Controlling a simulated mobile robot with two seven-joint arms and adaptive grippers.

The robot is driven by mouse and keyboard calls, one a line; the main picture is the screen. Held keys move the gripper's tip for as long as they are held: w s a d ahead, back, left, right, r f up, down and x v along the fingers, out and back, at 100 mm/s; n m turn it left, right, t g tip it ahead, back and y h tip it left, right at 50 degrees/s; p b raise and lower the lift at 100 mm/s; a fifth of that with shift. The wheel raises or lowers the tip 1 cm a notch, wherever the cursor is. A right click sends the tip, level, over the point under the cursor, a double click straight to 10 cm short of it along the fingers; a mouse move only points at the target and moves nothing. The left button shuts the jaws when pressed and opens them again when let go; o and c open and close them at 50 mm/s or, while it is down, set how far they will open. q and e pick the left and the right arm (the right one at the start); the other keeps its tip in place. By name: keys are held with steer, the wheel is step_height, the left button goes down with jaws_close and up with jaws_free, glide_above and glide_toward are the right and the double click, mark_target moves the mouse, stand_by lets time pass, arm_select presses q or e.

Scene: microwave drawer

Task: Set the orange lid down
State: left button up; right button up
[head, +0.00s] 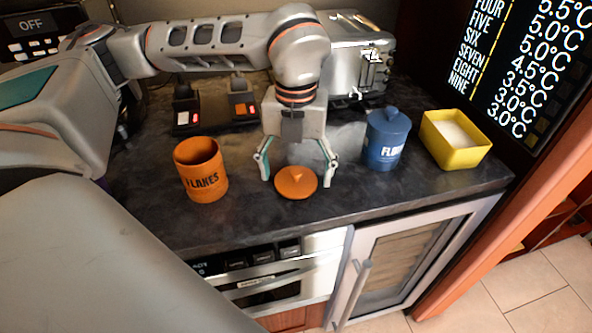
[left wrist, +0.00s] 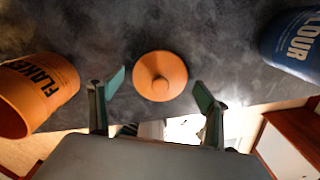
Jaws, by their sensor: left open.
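The orange lid (head: 296,183) lies flat on the dark countertop near its front edge, knob up. It also shows in the left wrist view (left wrist: 160,77), just beyond the fingertips. My left gripper (head: 297,178) is open, pointing down, with one finger on each side of the lid and clear of it. In the left wrist view its fingers (left wrist: 161,90) stand apart with nothing held between them. The orange FLAKES canister (head: 201,170) stands open, without a lid, to the left of the gripper. My right gripper is not in view.
A blue lidded FLOUR canister (head: 387,140) and a yellow bin (head: 456,139) with white contents stand to the right. The counter's front edge is close to the lid.

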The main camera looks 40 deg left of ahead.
mark_target(296, 171)
arm_select(q)
step_height(296, 171, up, 12)
steer(key=p, duration=0.1)
steer(key=shift+r, duration=0.15)
stand_by(0.7)
